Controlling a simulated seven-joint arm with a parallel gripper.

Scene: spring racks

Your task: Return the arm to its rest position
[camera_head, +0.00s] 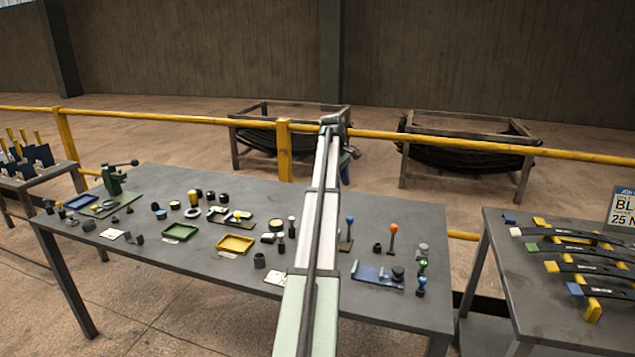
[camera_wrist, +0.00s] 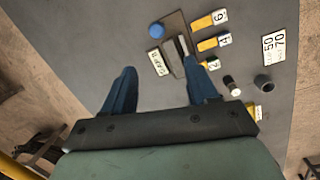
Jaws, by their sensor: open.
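My arm (camera_head: 318,220) reaches out over the middle of the grey table (camera_head: 390,318) in the head view, its far end raised near the yellow rail. My gripper (camera_wrist: 161,82) shows in the wrist view with its two blue fingers wide apart. It is open, and nothing is held between the fingers. Past the fingertips lie a brown board with a grey slotted piece (camera_wrist: 174,58), a blue round knob (camera_wrist: 156,30) and yellow number blocks (camera_wrist: 207,43). In the head view the arm hides most of the gripper and part of the table.
The table holds a green press (camera_head: 113,182), a green tray (camera_head: 180,232), a yellow tray (camera_head: 236,244), an orange-topped post (camera_head: 393,236) and many small parts. A second table (camera_head: 510,290) with striped bars stands at right. A yellow rail (camera_head: 460,143) runs behind, with coil racks (camera_head: 465,155) beyond.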

